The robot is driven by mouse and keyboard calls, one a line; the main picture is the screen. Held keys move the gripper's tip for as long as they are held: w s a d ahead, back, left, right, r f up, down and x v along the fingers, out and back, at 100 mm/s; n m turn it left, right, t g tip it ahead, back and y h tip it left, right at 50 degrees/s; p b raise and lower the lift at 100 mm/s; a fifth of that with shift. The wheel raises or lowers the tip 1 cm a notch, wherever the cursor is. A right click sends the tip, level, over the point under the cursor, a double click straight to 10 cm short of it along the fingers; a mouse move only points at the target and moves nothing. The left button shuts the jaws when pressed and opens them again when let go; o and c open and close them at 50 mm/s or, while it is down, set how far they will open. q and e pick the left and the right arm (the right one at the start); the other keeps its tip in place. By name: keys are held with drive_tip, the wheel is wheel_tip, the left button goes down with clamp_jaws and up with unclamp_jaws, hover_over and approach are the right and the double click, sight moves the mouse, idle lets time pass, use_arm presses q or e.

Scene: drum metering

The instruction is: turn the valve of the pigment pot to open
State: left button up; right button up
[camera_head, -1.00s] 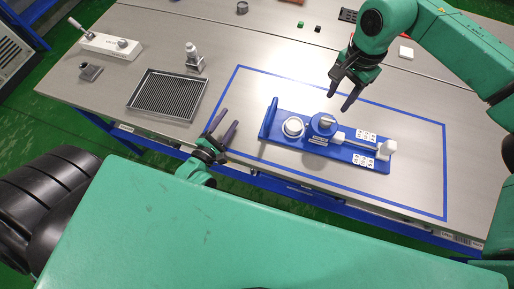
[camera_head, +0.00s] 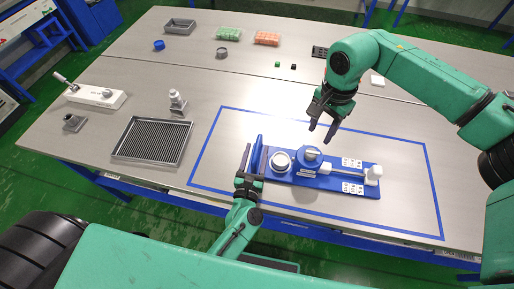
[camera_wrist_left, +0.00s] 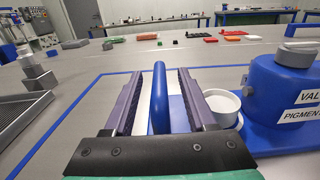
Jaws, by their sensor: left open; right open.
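The blue pigment pot (camera_head: 308,165) stands on a blue board (camera_head: 330,184) and carries a grey valve handle (camera_head: 312,153) on top. In the left wrist view the pot (camera_wrist_left: 283,85) is at the right with a partly cut-off label. A silver-white cup (camera_head: 281,161) sits beside it. My left gripper (camera_head: 249,160) is open, its fingers on either side of the board's upright blue handle (camera_wrist_left: 159,98); I cannot tell whether they touch it. My right gripper (camera_head: 322,128) is open and empty, pointing down above and behind the pot.
A white rod with a block end (camera_head: 372,174) and white dotted cards (camera_head: 352,162) lie on the board's right. Blue tape (camera_head: 432,180) frames the area. A ribbed tray (camera_head: 152,140), a small grey stand (camera_head: 178,103) and a white lever box (camera_head: 95,97) are at the left.

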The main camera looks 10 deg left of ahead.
use_arm(q)
drive_tip(key=shift+w, duration=0.9)
clamp_jaws()
idle(0.7)
